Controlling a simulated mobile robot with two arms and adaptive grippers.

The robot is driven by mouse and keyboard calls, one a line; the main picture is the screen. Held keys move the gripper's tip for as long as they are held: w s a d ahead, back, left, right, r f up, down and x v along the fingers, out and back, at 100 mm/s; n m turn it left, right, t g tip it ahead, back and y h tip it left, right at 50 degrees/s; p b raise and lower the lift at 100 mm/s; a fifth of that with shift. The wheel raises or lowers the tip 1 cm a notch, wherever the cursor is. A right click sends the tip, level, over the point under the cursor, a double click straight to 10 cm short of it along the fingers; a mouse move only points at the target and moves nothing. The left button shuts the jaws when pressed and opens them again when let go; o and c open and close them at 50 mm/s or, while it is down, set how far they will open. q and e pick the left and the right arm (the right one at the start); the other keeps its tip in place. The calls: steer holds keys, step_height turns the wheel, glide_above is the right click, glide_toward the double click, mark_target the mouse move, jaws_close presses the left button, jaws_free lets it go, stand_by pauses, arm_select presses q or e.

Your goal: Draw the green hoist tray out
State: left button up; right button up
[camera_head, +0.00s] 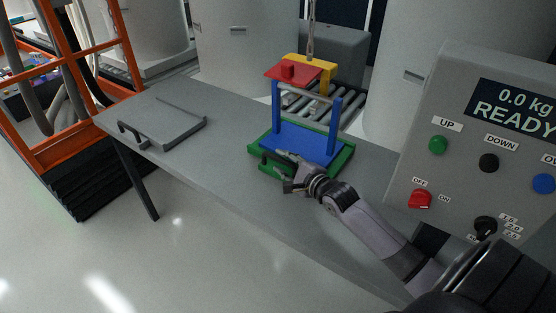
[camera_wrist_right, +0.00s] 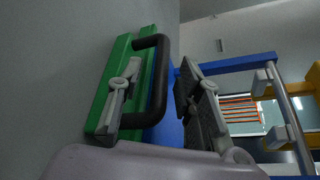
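The green hoist tray (camera_head: 347,157) lies on the grey table, with a blue frame (camera_head: 303,143) standing on it. Its black handle (camera_wrist_right: 161,60) faces my right gripper. My right gripper (camera_head: 287,173) is at the tray's near side. In the right wrist view its two grey fingers are spread, one on each side of the handle's bar, with a visible gap to the far finger. Whether the near finger touches the handle I cannot tell. The gripper hides part of the tray's front edge in the head view. My left gripper is not in view.
A grey lid-like plate with a handle (camera_head: 178,125) lies on the table's left. A red piece (camera_head: 290,72) and a yellow piece (camera_head: 322,68) are at the frame's top, below a hanging rod (camera_head: 311,35). A control panel (camera_head: 470,140) reading READY stands right. Open floor lies in front.

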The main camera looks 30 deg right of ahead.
steer(key=shift+x, duration=1.1)
steer(key=shift+w, duration=0.35)
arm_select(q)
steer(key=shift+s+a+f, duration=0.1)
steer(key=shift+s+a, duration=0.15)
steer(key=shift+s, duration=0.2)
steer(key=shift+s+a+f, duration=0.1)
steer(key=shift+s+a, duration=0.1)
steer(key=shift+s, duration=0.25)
arm_select(e)
steer(key=shift+c, duration=0.6)
jaws_close()
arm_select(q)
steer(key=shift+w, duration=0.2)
arm_select(e)
steer(key=shift+f, duration=0.1)
